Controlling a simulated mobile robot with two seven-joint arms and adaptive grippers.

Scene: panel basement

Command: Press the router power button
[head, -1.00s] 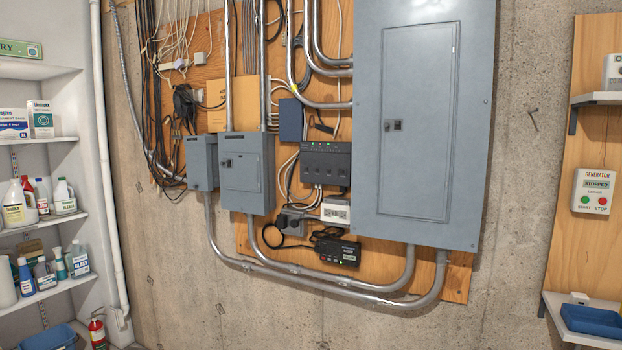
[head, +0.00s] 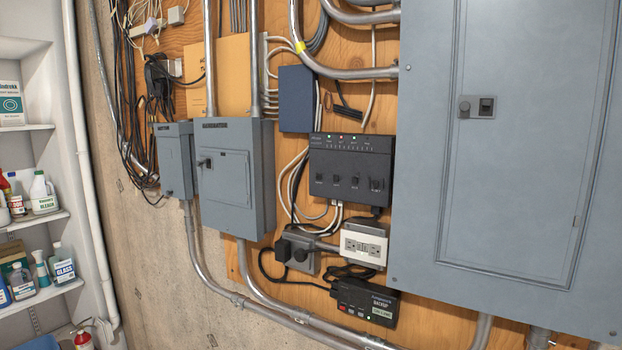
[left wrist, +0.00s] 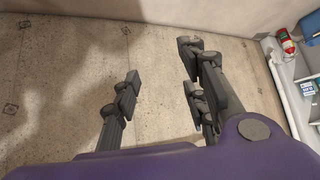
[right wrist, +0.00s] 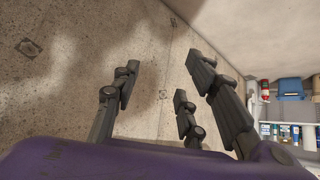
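A dark grey box with a row of small lights and several dark switches or buttons (head: 350,170) is mounted on the plywood, left of the big panel. A smaller black device with a light label reading something like "BACKUP" (head: 365,302) is mounted below it, with small buttons and a lit dot on its front. I cannot tell for sure which one is the router. My left gripper (left wrist: 160,75) is open and empty in the left wrist view, above bare concrete. My right gripper (right wrist: 166,68) is open and empty in the right wrist view. Neither gripper shows in the head view.
A large grey electrical panel (head: 520,150) fills the right. Two smaller grey boxes (head: 235,175) stand left of the devices. A white outlet (head: 364,247) and black plugs (head: 296,250) sit between them. Conduits run below. Shelves with bottles (head: 40,215) stand at the left.

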